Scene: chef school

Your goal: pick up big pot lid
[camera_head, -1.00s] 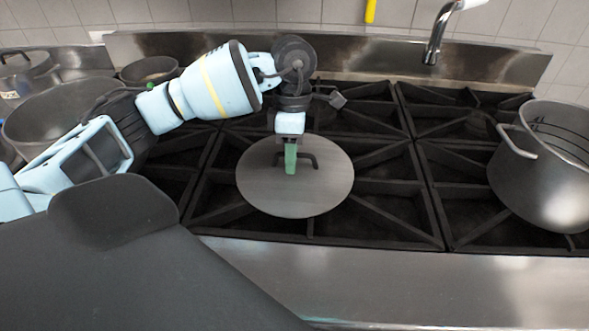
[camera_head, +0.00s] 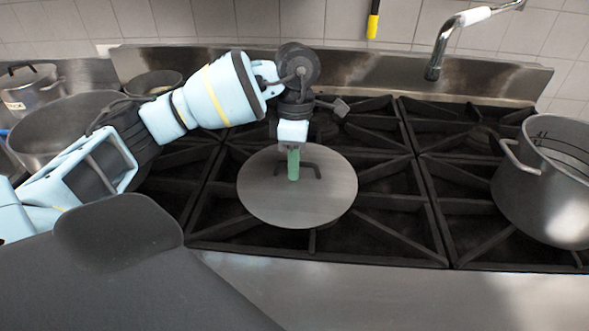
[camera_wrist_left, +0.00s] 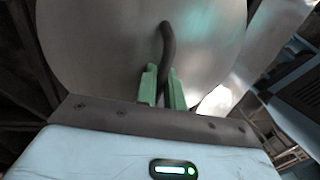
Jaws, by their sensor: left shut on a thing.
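The big pot lid (camera_head: 325,200) is a round, flat grey metal disc with a dark bar handle (camera_head: 312,172). In the head view it shows over the middle of the black stove grates. My left gripper (camera_head: 293,172) comes down from above and is shut on the lid's handle with its green fingers. In the left wrist view the lid (camera_wrist_left: 95,45) fills the upper part, and the handle (camera_wrist_left: 167,45) runs between the green fingertips (camera_wrist_left: 163,85). I cannot tell how far the lid is above the grates. My right gripper is not in view.
A big open pot (camera_head: 545,190) stands on the right burners. Other pots (camera_head: 60,128) stand at the left, behind my arm. A tap (camera_head: 440,50) reaches over the back of the stove. Bare grates (camera_head: 390,205) lie right of the lid, and a steel front edge (camera_head: 400,295) runs along the stove.

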